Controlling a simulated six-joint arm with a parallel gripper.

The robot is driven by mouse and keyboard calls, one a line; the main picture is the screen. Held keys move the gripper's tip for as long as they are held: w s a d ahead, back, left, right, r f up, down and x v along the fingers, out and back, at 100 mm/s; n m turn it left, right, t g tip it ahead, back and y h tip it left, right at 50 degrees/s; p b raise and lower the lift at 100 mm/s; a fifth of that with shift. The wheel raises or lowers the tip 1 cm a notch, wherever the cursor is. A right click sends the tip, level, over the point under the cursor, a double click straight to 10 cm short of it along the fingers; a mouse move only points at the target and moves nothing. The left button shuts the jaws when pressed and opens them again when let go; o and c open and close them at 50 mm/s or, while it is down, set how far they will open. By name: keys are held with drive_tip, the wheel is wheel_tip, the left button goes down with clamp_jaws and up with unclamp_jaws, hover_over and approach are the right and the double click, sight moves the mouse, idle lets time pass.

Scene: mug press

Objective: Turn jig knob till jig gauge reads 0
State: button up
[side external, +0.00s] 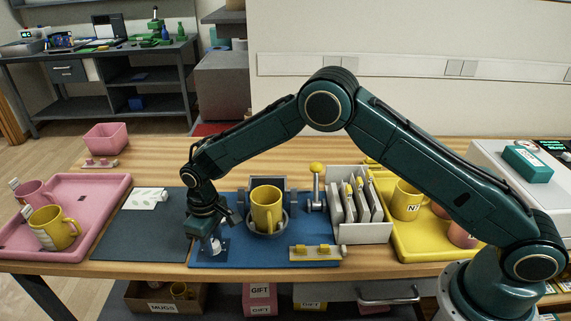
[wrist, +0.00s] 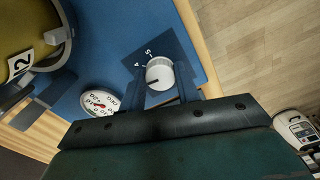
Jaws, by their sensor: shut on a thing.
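The jig knob (wrist: 159,73) is a pale round knob with a dark pointer line, beside a dark blue plate with white marks. My gripper (wrist: 163,85) points down with its fingers on both sides of the knob and is shut on it. In the side view my gripper (side external: 209,226) is low at the left end of the blue jig mat, and the knob (side external: 215,244) shows only partly below it. The jig gauge (wrist: 100,104) is a white round dial with red at its centre, left of the knob in the wrist view. Its reading is too small to tell.
A yellow mug (side external: 264,208) stands in the press on the blue mat (side external: 250,255). A lever with a yellow ball (side external: 316,168) and a white rack (side external: 367,232) stand to its right. Pink tray (side external: 100,190) and dark mat (side external: 135,228) lie left; a yellow tray (side external: 405,250) lies right.

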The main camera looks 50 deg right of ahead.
sight(213, 244)
drive_tip(key=m, duration=0.3)
drive_tip(key=shift+m, duration=0.4)
drive_tip(key=shift+w+m, duration=0.1)
drive_tip(key=shift+m, duration=1.6)
drive_tip(key=shift+a, duration=0.1)
drive_tip(key=o, duration=1)
drive_tip(key=shift+r, duration=0.1)
drive_tip(key=shift+r, duration=6.85)
